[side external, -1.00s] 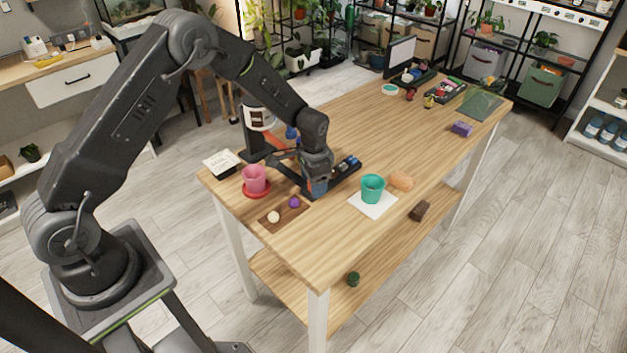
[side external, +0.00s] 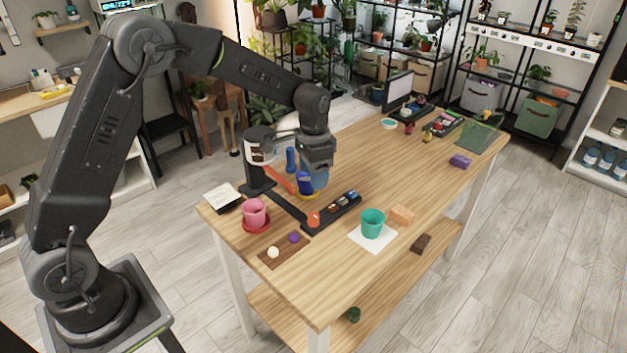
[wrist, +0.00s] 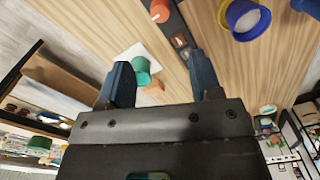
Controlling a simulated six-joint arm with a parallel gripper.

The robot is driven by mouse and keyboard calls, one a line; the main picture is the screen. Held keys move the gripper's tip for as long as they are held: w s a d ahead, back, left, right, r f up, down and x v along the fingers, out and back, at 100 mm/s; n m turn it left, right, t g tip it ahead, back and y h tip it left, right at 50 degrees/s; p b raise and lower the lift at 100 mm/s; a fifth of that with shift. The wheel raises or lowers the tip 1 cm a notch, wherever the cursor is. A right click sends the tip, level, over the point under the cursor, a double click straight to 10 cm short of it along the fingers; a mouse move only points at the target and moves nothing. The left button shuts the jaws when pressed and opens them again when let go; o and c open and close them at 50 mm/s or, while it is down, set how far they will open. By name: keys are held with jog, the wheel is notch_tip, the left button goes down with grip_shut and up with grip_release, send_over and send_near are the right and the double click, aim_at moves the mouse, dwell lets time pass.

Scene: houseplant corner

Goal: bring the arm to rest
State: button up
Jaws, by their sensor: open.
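My gripper (side external: 316,182) hangs above the table (side external: 345,270), its blue fingers apart with nothing between them. In the wrist view the gripper (wrist: 160,75) also shows its two fingers spread. Below it is a long black tray (side external: 331,215) with an orange piece (side external: 313,218) at its near end and small dark and blue items farther along. A blue pot (wrist: 247,16) on a yellow saucer stands close by and is partly hidden behind the gripper in the side view.
A pink pot (side external: 255,212) on a red saucer is at the left end. A green pot (side external: 373,222) stands on a white sheet, with an orange sponge-like block (side external: 402,215) beside it. A purple and a cream ball lie on a brown mat (side external: 270,257).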

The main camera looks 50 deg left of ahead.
jog(key=s+d+r+n+t, duration=0.2)
jog(key=s+r+t, duration=0.1)
jog(key=s+r, duration=1.05)
jog(key=s+r+n+t, duration=0.2)
jog(key=s, duration=1.2)
jog(key=shift+s+d+n+t, duration=0.2)
jog(key=shift+s+n+t, duration=0.1)
jog(key=shift+s, duration=0.05)
jog(key=shift+r, duration=0.1)
